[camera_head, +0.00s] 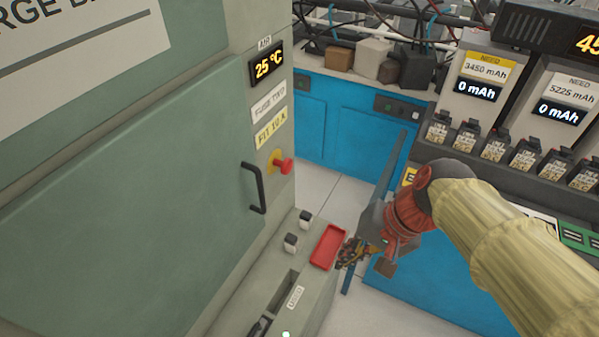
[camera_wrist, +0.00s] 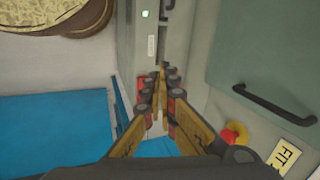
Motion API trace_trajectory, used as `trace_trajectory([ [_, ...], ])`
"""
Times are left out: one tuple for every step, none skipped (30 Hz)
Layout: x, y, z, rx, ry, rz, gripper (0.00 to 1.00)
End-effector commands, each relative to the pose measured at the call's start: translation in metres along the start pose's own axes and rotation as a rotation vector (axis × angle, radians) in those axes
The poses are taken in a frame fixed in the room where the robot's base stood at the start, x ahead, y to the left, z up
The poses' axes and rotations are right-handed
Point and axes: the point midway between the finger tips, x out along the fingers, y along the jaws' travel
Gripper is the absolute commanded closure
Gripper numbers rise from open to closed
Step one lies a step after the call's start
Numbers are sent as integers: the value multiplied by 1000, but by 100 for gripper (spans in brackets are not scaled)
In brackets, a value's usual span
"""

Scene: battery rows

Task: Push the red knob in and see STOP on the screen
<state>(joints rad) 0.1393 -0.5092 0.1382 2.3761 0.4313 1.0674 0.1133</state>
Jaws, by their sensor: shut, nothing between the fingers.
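The red knob (camera_head: 284,166) sits on a yellow plate on the grey-green cabinet's side strip, right of the black door handle (camera_head: 256,187). It stands out from the panel. In the wrist view the red knob (camera_wrist: 229,137) is at the lower right, beside my gripper's fingers. My gripper (camera_head: 348,254) is shut and empty, near the red tray, below and right of the knob and apart from it. Its fingers also show in the wrist view (camera_wrist: 160,98). The cabinet's small screen (camera_head: 268,65) reads 25 °C. No screen in view reads STOP.
A red tray (camera_head: 328,247) lies on the cabinet's lower ledge, near small switches and a slot. A blue bench (camera_head: 350,125) stands behind. Battery chargers (camera_head: 478,83) with 0 mAh displays stand at the right. Floor shows between cabinet and bench.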

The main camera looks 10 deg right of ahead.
Motion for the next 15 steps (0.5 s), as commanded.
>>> trace_trajectory([
  [16, -6, -3, 109, -76, -49, 100],
  [22, -11, -5, 171, -118, -82, 100],
  [29, -19, -8, 254, -171, -127, 100],
  [34, -25, -11, 316, -212, -162, 100],
  [38, -31, -16, 378, -251, -197, 100],
  [44, -39, -23, 462, -303, -244, 100],
  [47, -44, -29, 523, -339, -282, 100],
  [51, -49, -36, 585, -378, -319, 100],
  [54, -56, -48, 666, -424, -372, 100],
  [57, -59, -56, 728, -460, -411, 100],
  [59, -63, -67, 788, -493, -453, 100],
  [62, -66, -82, 869, -537, -509, 100],
  [64, -68, -94, 926, -568, -551, 100],
  [66, -68, -106, 984, -599, -595, 100],
  [68, -68, -123, 1055, -635, -652, 100],
])
